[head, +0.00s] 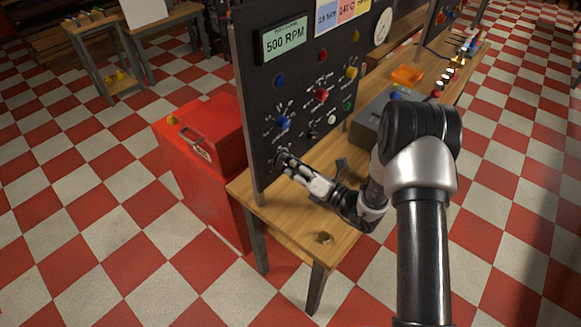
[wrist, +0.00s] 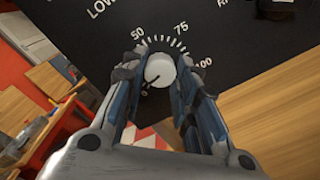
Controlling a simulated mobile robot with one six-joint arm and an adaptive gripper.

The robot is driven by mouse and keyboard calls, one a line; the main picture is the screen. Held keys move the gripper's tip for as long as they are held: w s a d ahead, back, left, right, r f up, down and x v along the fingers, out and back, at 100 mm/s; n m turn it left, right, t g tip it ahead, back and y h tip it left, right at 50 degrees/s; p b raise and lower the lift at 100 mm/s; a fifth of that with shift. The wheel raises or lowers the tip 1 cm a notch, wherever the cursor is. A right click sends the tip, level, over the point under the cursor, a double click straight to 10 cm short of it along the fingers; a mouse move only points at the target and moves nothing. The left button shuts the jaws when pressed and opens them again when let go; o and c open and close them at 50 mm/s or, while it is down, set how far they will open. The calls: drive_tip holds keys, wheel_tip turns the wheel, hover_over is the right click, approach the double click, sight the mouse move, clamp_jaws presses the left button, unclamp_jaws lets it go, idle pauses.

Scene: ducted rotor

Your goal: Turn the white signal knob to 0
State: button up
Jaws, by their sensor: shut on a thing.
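The white signal knob (wrist: 160,70) sits on the black panel in the wrist view, between the two fingers of my gripper (wrist: 158,77). The fingers are shut on its sides. A dark pointer mark on the knob points to the lower left.
The black panel (head: 262,95) carries several other knobs, including a blue one (head: 282,123) and a red one (head: 321,95) above my gripper. It stands on a wooden table (head: 285,222). A red toolbox (head: 212,130) stands to the left. A grey box (head: 372,115) is to the right.

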drive_tip(key=shift+n+b, duration=0.65)
drive_tip(key=shift+n, duration=1.25)
drive_tip(key=o, duration=1.1)
drive_tip(key=v, duration=1.2)
